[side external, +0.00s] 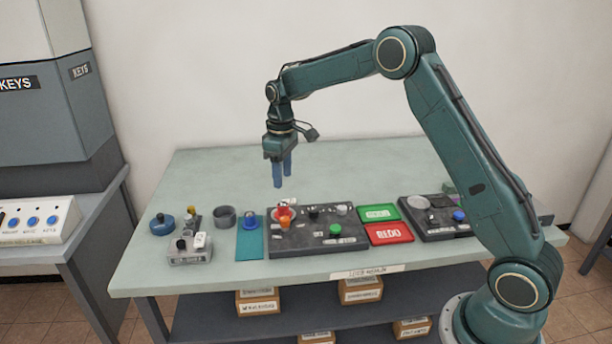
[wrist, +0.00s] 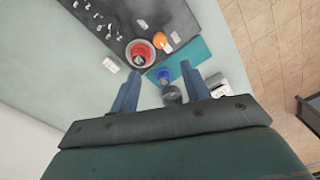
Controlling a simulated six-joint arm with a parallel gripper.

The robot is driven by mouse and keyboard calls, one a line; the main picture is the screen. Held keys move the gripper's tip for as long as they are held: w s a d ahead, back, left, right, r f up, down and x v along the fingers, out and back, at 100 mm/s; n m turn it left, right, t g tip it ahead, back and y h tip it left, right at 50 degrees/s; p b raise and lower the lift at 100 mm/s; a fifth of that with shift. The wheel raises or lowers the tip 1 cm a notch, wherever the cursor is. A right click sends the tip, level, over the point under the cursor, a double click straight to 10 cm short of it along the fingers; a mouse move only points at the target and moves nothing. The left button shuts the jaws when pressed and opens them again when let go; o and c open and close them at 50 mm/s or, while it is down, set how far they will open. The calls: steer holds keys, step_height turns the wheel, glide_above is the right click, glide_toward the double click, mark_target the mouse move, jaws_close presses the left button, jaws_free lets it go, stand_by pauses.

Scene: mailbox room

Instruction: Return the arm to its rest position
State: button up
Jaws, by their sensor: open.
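My gripper (side external: 283,172) hangs from my green arm above the table, left of the middle. Its two blue fingers point down and stand apart, with nothing between them. In the wrist view the fingers (wrist: 164,92) are also spread, with the table well below them. The table (side external: 330,165) has a pale green top. Under and in front of the gripper is a dark panel (side external: 290,242) with a red and orange part (side external: 285,215), a green button (side external: 335,229) and other small knobs on it.
Left of the panel are a blue knob on a teal mat (side external: 248,245), a grey cup (side external: 225,216), a blue round piece (side external: 162,224) and a small grey box (side external: 190,256). Right are a green plate (side external: 379,213), a red plate (side external: 389,234) and a second dark panel (side external: 432,232). The table's back is clear.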

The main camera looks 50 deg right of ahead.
steer(key=shift+r, duration=0.35)
steer(key=s+a+r+m+t, duration=0.1)
steer(key=s+a+r, duration=0.2)
steer(key=s+r, duration=0.45)
steer(key=s+a+r+m+t, duration=0.1)
steer(key=s+a+r+t, duration=0.1)
steer(key=s+r, duration=0.55)
steer(key=s+a+f+m+t, duration=0.1)
steer(key=s, duration=0.9)
steer(key=s+a+f+t, duration=0.1)
steer(key=s+a, duration=0.1)
steer(key=s, duration=0.8)
steer(key=shift+s+a+f+m+t, duration=0.15)
steer(key=shift+s+f+m+t, duration=0.15)
steer(key=shift+s+m, duration=0.1)
steer(key=shift+w+r, duration=0.15)
steer(key=shift+c, duration=0.2)
